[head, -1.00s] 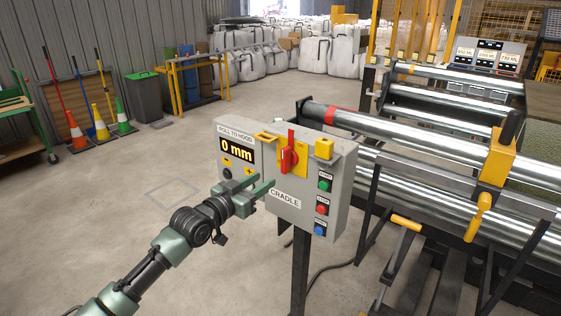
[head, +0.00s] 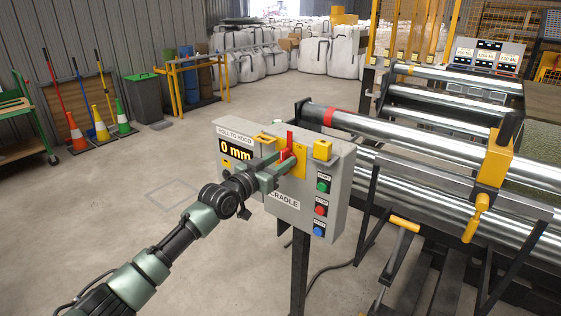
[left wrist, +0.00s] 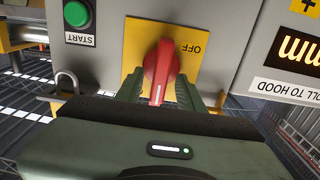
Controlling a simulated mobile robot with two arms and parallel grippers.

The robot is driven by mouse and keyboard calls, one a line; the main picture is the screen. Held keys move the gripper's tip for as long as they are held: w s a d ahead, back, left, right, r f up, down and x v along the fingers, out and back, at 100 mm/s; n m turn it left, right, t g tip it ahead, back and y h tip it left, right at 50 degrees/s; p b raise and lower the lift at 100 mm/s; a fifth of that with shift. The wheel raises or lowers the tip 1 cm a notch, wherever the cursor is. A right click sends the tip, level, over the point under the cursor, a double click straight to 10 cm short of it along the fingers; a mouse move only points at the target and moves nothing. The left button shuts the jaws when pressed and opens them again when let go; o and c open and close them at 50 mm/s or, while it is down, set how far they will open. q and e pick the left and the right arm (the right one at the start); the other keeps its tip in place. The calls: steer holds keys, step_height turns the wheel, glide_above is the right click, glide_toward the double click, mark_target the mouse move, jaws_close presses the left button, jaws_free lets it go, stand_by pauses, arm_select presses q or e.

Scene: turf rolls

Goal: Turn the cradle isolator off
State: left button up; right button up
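The cradle isolator is a red rotary handle (head: 290,138) on a yellow plate (head: 300,164), on the front of a grey control box (head: 335,190) labelled CRADLE. The handle stands upright in the head view. In the left wrist view, which is upside down, the red handle (left wrist: 161,62) points toward me, and the word OFF shows on the yellow plate (left wrist: 205,65) beside it. My left gripper (head: 281,166) is at the handle. In the left wrist view its fingers (left wrist: 160,92) straddle the handle with small gaps, so it looks open. My right gripper is not in view.
A display reading 0 mm (head: 235,150) is on the box's left. Green START (head: 323,186), red (head: 320,210) and blue (head: 318,229) buttons line its right side. A padlock (left wrist: 67,85) hangs near the plate.

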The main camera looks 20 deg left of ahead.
arm_select(q)
jaws_close()
steer(key=shift+n, duration=0.3)
steer(key=shift+a+f+n, duration=0.1)
steer(key=shift+n, duration=0.7)
steer(key=n+p, duration=0.1)
steer(key=n, duration=0.9)
steer(key=f+n+p, duration=0.1)
steer(key=n, duration=0.4)
steer(key=shift+w+a+f+n+p, duration=0.1)
steer(key=shift+w+a+n+p, duration=0.1)
steer(key=shift+a+n+p, duration=0.15)
